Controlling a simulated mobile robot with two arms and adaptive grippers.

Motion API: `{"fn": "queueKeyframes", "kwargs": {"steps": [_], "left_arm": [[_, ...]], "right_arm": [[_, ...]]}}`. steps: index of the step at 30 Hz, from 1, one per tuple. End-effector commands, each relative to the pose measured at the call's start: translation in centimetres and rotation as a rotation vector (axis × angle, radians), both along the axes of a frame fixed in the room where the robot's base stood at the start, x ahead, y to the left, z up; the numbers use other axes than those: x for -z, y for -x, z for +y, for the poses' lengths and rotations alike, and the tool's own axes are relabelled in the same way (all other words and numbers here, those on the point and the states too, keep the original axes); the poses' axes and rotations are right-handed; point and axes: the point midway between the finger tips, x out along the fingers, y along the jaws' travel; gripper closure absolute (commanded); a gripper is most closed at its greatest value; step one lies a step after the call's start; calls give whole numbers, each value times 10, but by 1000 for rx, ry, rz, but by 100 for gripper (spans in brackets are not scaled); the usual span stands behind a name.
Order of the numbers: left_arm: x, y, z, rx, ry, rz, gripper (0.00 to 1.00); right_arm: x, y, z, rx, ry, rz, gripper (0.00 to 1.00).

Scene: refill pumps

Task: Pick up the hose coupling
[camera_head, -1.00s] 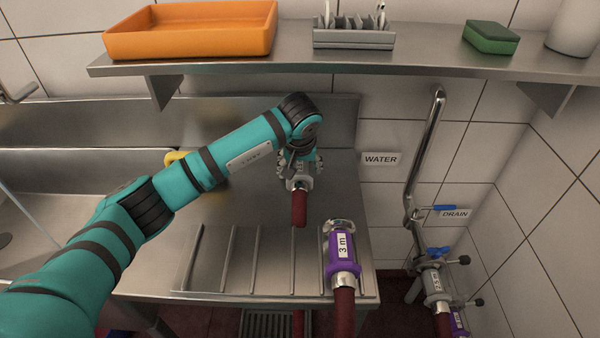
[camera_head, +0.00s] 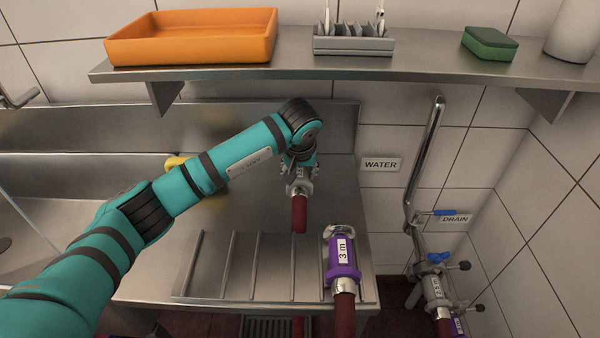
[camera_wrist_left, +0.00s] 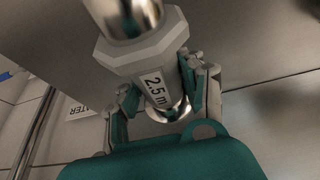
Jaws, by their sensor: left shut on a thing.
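My left gripper (camera_head: 299,172) is shut on a grey hose coupling (camera_head: 299,188) over the steel drainboard. In the left wrist view its fingers (camera_wrist_left: 158,92) press on both sides of this coupling (camera_wrist_left: 147,50), whose label reads "2.5 m". A dark red hose (camera_head: 299,214) runs from the coupling toward the front. I cannot tell whether the coupling touches the board. A second coupling, purple and labelled "3 m" (camera_head: 343,256), lies to the right on the board. My right gripper is not in view.
The ribbed steel drainboard (camera_head: 215,270) is bare left of the hose. A wall shelf (camera_head: 250,71) above holds an orange tray (camera_head: 190,40), a grey rack (camera_head: 352,42) and a green sponge (camera_head: 489,43). A pipe with a blue valve handle (camera_head: 437,257) and another coupling (camera_head: 434,287) stands right.

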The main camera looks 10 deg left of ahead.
Motion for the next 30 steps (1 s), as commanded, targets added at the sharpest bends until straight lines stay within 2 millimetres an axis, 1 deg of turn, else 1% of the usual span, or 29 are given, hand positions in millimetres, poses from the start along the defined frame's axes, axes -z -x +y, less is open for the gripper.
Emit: {"fn": "queueKeyframes", "kwargs": {"steps": [5,8,12,14,20,24,30], "left_arm": [[-10,-1,0,0,1,-4,100],[-21,-1,1,0,-1,-5,100],[-44,-1,0,-1,0,-6,100],[-39,7,11,-2,-3,-2,100],[-43,37,45,-1,-3,-4,100],[-44,58,69,-2,-3,-2,100],[-47,84,98,-3,-2,-3,100]], "right_arm": [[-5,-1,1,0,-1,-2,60],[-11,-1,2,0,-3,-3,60],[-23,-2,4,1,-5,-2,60],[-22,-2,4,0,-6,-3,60],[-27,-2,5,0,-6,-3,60],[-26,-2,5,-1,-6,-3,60],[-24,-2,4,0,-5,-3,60]]}}
